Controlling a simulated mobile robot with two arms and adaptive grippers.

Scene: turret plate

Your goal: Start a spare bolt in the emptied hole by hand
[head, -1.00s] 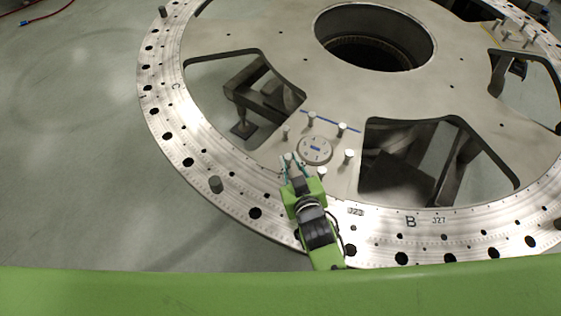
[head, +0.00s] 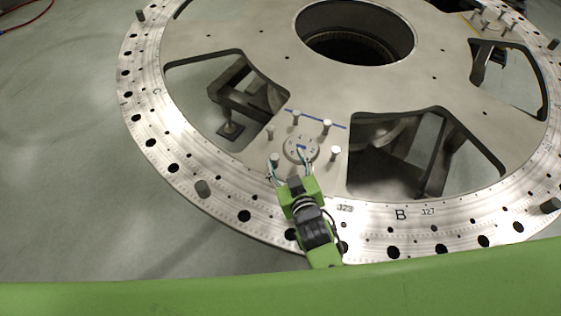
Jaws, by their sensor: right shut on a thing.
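My right gripper (head: 288,160) reaches in from the bottom over the plate, at the near-left edge of a round disc (head: 301,148). Its fingers look well spread. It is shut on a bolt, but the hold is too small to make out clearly. A pale bolt (head: 275,159) shows at its left fingertip. Other bolts stand upright around the disc: one at the back (head: 296,116), one at the back right (head: 327,125), one at the right (head: 335,153) and one at the left (head: 270,131). The hole is not visible. My left gripper is not in view.
The turret plate (head: 400,90) has large cutouts and a wide central opening. A blue line (head: 316,119) lies behind the disc. More bolts (head: 495,22) stand at the far right.

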